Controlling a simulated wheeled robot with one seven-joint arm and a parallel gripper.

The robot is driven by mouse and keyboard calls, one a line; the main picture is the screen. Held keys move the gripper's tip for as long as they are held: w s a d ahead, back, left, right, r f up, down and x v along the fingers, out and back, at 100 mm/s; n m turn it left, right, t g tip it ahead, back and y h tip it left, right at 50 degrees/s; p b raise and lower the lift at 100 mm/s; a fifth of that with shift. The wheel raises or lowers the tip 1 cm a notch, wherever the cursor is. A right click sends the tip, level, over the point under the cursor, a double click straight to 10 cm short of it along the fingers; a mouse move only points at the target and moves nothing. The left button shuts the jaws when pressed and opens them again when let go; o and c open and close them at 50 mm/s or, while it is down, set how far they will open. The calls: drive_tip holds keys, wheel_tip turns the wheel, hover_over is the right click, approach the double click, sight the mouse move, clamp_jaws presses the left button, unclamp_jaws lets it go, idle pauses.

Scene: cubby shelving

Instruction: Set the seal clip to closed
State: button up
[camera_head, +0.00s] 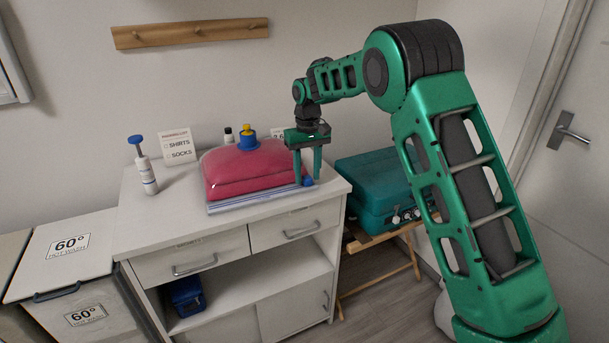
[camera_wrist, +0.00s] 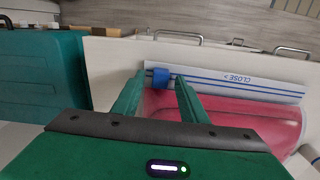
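The seal clip (camera_head: 307,181) is a small blue slider at the right end of the pale seal strip (camera_head: 255,199) along the front of a red vacuum bag (camera_head: 245,172). In the wrist view the clip (camera_wrist: 161,77) sits near the left end of the strip (camera_wrist: 270,87), which has blue lines and the upside-down word CLOSE with an arrow. My gripper (camera_head: 306,177) points down over the clip. Its green fingers (camera_wrist: 160,84) are apart, one on each side of the clip, with visible gaps. I cannot tell whether the fingertips reach the strip.
The bag lies on a white cabinet (camera_head: 140,215). A blue and yellow pump piece (camera_head: 247,138) is on the bag. A blue-handled pump (camera_head: 144,168) and a sign (camera_head: 178,146) stand to the left. A teal case (camera_head: 370,183) sits on a wooden stand close to the right.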

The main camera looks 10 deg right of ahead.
sight(308, 177)
drive_tip(key=shift+r, duration=0.1)
drive_tip(key=shift+r, duration=0.3)
wheel_tip(308, 177, up, 10)
idle(0.3)
drive_tip(key=shift+d, duration=0.1)
